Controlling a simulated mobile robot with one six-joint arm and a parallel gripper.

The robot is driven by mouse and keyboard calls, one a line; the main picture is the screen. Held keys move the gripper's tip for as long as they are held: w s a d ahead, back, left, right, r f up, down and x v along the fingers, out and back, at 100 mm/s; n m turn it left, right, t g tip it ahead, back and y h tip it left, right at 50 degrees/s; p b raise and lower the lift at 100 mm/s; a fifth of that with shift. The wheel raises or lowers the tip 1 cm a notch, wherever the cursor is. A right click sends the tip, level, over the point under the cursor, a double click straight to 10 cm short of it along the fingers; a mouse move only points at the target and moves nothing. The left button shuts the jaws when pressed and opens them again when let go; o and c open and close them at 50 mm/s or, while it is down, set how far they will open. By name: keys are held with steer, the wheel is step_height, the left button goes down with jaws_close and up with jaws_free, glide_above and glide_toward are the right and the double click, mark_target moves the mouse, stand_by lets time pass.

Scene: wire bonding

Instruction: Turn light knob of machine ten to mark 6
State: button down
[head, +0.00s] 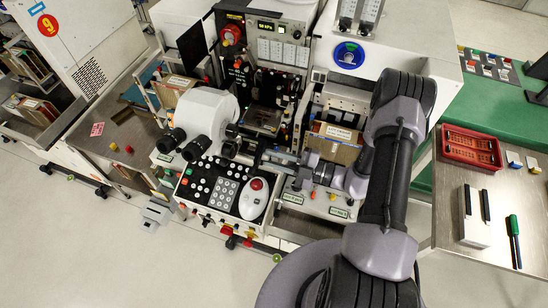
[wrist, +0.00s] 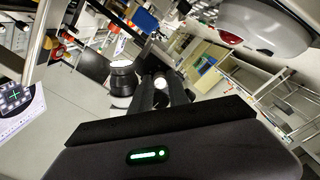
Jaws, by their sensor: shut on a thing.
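The machine with the white microscope (head: 207,112) stands in the middle of the head view. No number ten is readable on it. My gripper (head: 268,158) reaches in from the right, just right of the microscope and above the control panel (head: 212,188). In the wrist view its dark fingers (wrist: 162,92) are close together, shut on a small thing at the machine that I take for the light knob. The fingers and the small scale hide the knob, and its marks cannot be read. A dark cylinder with a bright end (wrist: 122,78) shows left of the fingers.
A brown box (head: 336,140) sits close behind my wrist. A white mouse-like device (head: 254,198) with a red button lies below my gripper. A red tray (head: 470,150) lies on the right table. Open floor lies in front.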

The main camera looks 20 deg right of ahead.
steer(key=c, duration=1.3)
jaws_free()
steer(key=shift+d, duration=0.1)
steer(key=v, duration=1.7)
steer(key=shift+s, duration=0.15)
